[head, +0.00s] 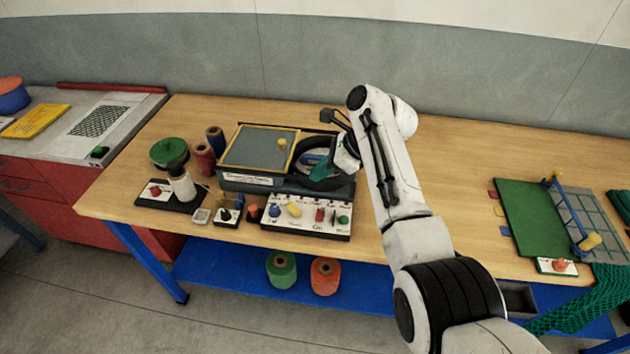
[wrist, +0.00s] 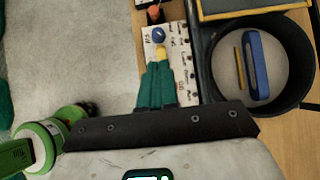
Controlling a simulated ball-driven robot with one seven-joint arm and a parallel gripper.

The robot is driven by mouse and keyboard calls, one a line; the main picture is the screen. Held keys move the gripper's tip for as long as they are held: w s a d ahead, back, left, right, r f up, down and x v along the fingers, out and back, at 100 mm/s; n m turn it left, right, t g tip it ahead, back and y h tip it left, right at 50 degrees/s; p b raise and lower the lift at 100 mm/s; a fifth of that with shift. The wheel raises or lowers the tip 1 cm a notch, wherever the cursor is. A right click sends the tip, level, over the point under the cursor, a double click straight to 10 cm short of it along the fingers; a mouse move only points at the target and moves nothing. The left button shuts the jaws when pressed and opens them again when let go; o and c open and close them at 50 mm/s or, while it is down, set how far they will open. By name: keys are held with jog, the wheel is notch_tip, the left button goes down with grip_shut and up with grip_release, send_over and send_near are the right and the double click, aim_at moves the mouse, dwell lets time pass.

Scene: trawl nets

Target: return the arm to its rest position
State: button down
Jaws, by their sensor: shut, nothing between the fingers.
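My gripper (wrist: 157,85) shows in the wrist view as teal fingers held together, with nothing between them. In the head view my gripper (head: 322,172) is above the workbench, in front of the round dark bowl of the grey machine (head: 234,180). My arm is bent, reaching from the lower right up and over to the machine. In the wrist view the fingers overlap the white control panel (wrist: 180,42), which has coloured knobs; the gap between them cannot be judged. The bowl (wrist: 212,88) lies right of the fingers and holds a blue object (wrist: 256,65).
The control panel (head: 276,224) stands at the bench's front edge. Several spools and a small black tray (head: 152,200) are at left. A green board (head: 520,215) with a blue-handled frame lies at right. The wooden bench (head: 450,150) is clear behind my arm.

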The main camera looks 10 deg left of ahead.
jog(key=shift+r, duration=0.2)
jog(key=shift+s, duration=0.1)
jog(key=s+d+f+n, duration=0.1)
jog(key=s+d+f, duration=0.1)
jog(key=d+f, duration=0.1)
jog(key=s+d+f+n+h+b, duration=0.1)
jog(key=s+d+f+n, duration=0.1)
jog(key=s+d+f, duration=0.1)
jog(key=s+d+f+n, duration=0.1)
jog(key=s+d+f, duration=0.1)
jog(key=d+f, duration=0.2)
notch_tip(320, 180, down, 3)
jog(key=shift+s+d+f+n+t+h+b, duration=0.1)
jog(key=shift+s+d+n+t+h+b, duration=0.05)
jog(key=shift+n+t+h+b, duration=0.2)
jog(key=s+d+f+n+h+b, duration=0.15)
jog(key=s+d+f+n, duration=0.3)
jog(key=s+d, duration=0.55)
jog(key=s+d+f+n+h+b, duration=0.1)
jog(key=s+d+f+n+h, duration=0.4)
jog(key=s, duration=0.9)
jog(key=s+d+r+n, duration=0.1)
jog(key=s+d, duration=0.3)
jog(key=s, duration=0.3)
jog(key=s+d+r+n+b, duration=0.1)
jog(key=s+d+n, duration=0.1)
jog(key=s, duration=0.5)
jog(key=shift+s+d+r, duration=0.25)
jog(key=shift+d, duration=0.6)
